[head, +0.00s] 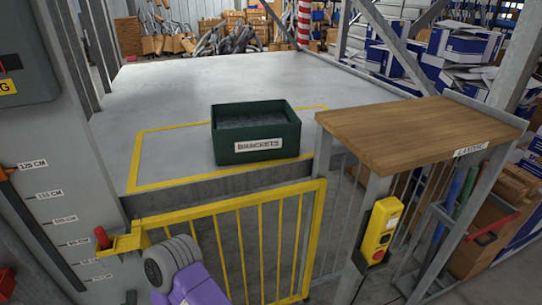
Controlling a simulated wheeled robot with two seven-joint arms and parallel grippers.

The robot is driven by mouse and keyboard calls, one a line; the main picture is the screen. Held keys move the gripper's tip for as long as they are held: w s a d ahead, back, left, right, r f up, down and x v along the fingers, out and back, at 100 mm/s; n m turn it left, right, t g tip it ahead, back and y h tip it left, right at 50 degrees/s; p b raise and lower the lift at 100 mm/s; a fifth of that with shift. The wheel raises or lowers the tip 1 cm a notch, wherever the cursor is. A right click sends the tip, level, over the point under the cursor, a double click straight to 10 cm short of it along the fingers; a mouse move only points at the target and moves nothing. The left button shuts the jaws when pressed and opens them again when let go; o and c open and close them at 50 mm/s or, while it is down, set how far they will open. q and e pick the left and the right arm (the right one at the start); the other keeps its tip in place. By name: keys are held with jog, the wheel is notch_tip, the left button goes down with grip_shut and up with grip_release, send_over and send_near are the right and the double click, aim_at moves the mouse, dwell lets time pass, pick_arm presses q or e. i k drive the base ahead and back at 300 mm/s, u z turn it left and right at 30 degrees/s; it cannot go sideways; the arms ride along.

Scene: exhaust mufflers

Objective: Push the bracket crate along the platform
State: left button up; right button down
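The bracket crate (256,138) is a dark green open box with a white "BRACKETS" label on its front. It stands upright on the grey platform (180,85), inside a yellow outlined rectangle, towards its right side. Its contents look dark, and I cannot make out single pieces. Neither of my grippers shows in the head view, and nothing is seen touching the crate.
A yellow barred gate (240,240) stands below the platform's front edge. A wooden-topped landing (420,128) is at right, with a yellow control box (380,230) below it. A post with a centimetre scale (60,190) is at left. The platform behind the crate is clear.

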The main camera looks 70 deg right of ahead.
aim_at(256, 131)
jog(key=k, duration=0.6)
jog(key=z, duration=0.75)
